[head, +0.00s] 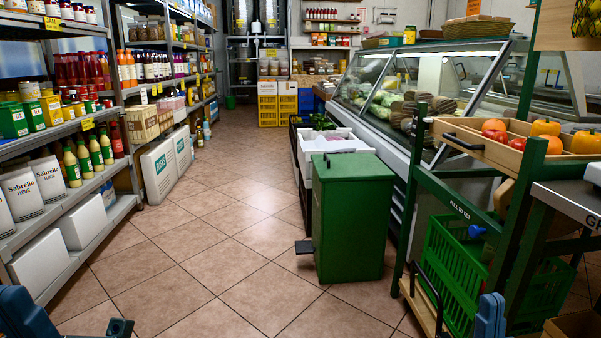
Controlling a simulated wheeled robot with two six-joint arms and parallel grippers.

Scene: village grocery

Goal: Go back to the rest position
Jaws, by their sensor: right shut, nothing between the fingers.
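My right gripper (490,316) shows only in part at the bottom edge, right of centre. It is shut with nothing in it. It is in front of the green crate (447,262) on the cart's lower level, and I cannot tell the gap between them. Blue and dark parts of my left arm show in the bottom left corner.
A green bin (352,215) with a dark pedal stands in the middle. A green-framed cart at right bears a wooden tray (470,148) of vegetables. Stocked shelves (125,205) line the left; a glass display counter (430,80) runs behind. The tiled aisle (225,190) is clear.

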